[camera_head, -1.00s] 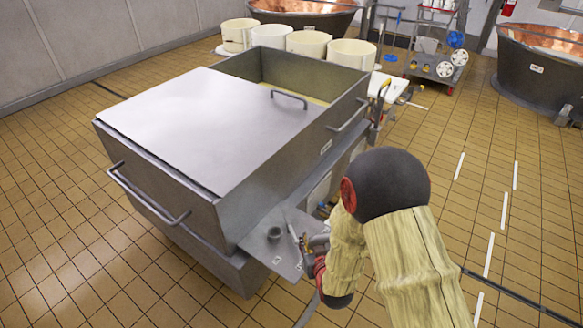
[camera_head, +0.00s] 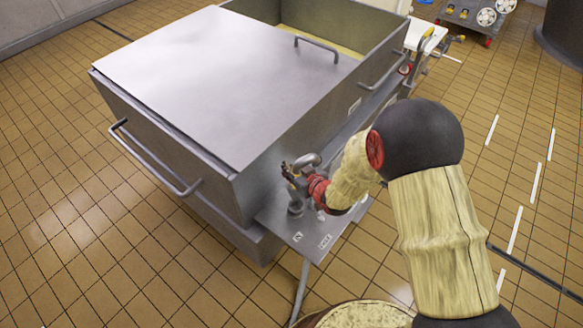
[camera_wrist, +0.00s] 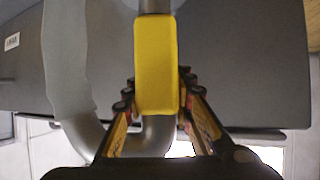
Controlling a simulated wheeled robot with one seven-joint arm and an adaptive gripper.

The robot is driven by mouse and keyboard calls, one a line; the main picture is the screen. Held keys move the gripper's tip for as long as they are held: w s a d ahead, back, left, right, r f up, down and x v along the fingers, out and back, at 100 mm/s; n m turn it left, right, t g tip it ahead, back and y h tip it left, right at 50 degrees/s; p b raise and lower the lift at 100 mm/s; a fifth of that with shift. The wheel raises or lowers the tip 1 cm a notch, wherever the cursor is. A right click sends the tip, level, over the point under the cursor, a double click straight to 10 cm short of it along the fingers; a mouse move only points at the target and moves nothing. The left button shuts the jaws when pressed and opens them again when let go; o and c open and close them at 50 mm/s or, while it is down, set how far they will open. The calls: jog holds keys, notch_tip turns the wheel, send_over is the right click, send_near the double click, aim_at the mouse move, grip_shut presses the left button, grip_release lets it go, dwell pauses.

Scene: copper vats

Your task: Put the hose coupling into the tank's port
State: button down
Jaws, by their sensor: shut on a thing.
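The tank (camera_head: 215,85) is a large grey metal vat with a flat lid. A small shelf (camera_head: 275,228) juts from its near right side, and the port (camera_head: 296,207) is a short upright grey tube on it. My gripper (camera_head: 298,178) is just above the port in the head view. It is shut on the hose coupling, whose yellow block (camera_wrist: 155,65) sits between the fingers in the wrist view. A grey hose (camera_wrist: 68,70) curves round beside the fingers. In the head view my gripper largely hides the coupling; I cannot tell whether it touches the port.
Small labels (camera_head: 325,241) are on the shelf. A bar handle (camera_head: 160,165) runs along the tank's front, and another handle (camera_head: 382,68) is on its right side. A round pale-topped object (camera_head: 365,316) is at the bottom edge. The tiled floor at left is clear.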

jog(key=shift+f+b, duration=1.4)
jog(key=shift+f, duration=0.75)
notch_tip(320, 180, down, 6)
jog(key=b, duration=0.5)
jog(key=shift+f, duration=0.15)
dwell(1.5)
jog(key=c, duration=1.5)
grip_release()
jog(key=shift+o, duration=0.5)
jog(key=shift+s+f, duration=0.15)
jog(key=shift+d, duration=0.1)
